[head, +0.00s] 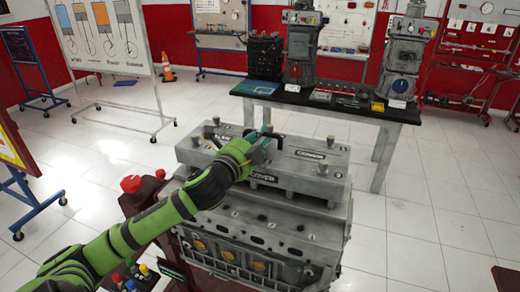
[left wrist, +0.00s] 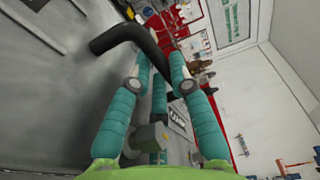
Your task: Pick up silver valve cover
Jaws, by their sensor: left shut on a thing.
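The silver valve cover (head: 320,172), a long grey metal box with "COVER" labels, sits on top of the grey engine block (head: 262,228) in the head view. My left gripper (head: 262,138) is at the cover's top and shut on its black handle (head: 275,138). In the left wrist view the teal fingers (left wrist: 160,72) are around the curved black handle (left wrist: 120,36). Part of the cover is hidden behind my green left arm. I cannot see a gap between cover and block. My right gripper is in neither view.
A dark-topped workbench (head: 330,103) with several engine parts stands behind the engine. A whiteboard on a wheeled stand (head: 102,35) is at the back left, with an orange cone (head: 167,72) near it. A red button (head: 131,184) stands left of the engine. White floor is clear at the right.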

